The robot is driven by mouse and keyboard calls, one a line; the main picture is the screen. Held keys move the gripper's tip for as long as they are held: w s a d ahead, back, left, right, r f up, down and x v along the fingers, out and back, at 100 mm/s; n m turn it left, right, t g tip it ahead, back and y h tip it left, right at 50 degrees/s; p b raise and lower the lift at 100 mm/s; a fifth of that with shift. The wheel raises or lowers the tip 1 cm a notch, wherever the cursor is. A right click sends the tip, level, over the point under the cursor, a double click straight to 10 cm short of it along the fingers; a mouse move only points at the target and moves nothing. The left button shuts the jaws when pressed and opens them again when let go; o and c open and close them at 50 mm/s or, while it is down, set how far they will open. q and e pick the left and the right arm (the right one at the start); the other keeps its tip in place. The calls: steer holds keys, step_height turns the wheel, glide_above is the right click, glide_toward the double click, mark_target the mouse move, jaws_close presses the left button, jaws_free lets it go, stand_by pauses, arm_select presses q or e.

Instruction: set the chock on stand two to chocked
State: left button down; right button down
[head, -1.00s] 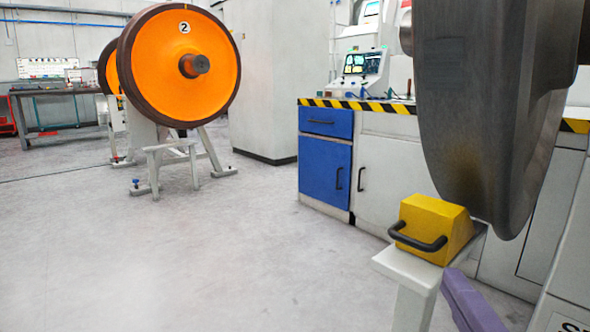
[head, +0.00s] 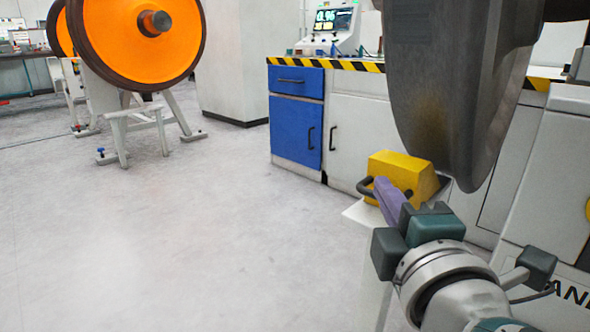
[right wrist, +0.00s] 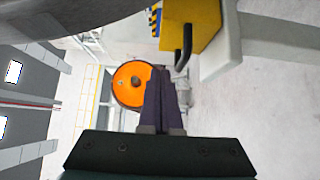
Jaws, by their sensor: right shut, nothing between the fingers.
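A yellow chock (head: 408,175) with a sloped side and a dark handle (head: 366,187) sits on a white bracket (head: 362,214), beside a big dark grey wheel (head: 440,90). I cannot tell if chock and wheel touch. My right gripper (head: 383,186) is shut and empty, its purple fingers over the handle in the head view. In the right wrist view the fingertips (right wrist: 160,76) are just beside the handle (right wrist: 183,45), and the chock (right wrist: 190,20) is above them. Contact with the handle cannot be told. My left gripper is out of view.
An orange wheel (head: 120,45) stands on a white stand (head: 180,115) at the back left; its bracket (head: 135,118) looks bare. A blue cabinet (head: 296,120) and white cupboards with a striped edge stand behind the chock. The floor to the left is clear.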

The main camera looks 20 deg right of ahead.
mark_target(406, 170)
steer(key=w+d, duration=0.2)
steer(key=d, duration=0.1)
steer(key=shift+w+d, duration=0.1)
steer(key=shift+w, duration=0.3)
steer(key=shift+w+d, duration=0.15)
steer(key=shift+d, duration=0.45)
steer(key=shift+w, duration=0.1)
steer(key=shift+d, duration=0.1)
steer(key=d, duration=0.1)
steer(key=w+d, duration=0.1)
steer(key=shift+d+f+b, duration=0.1)
steer(key=shift+d+b, duration=0.25)
steer(key=shift+w+d, duration=0.1)
steer(key=shift+d, duration=0.1)
steer(key=shift+a, duration=0.2)
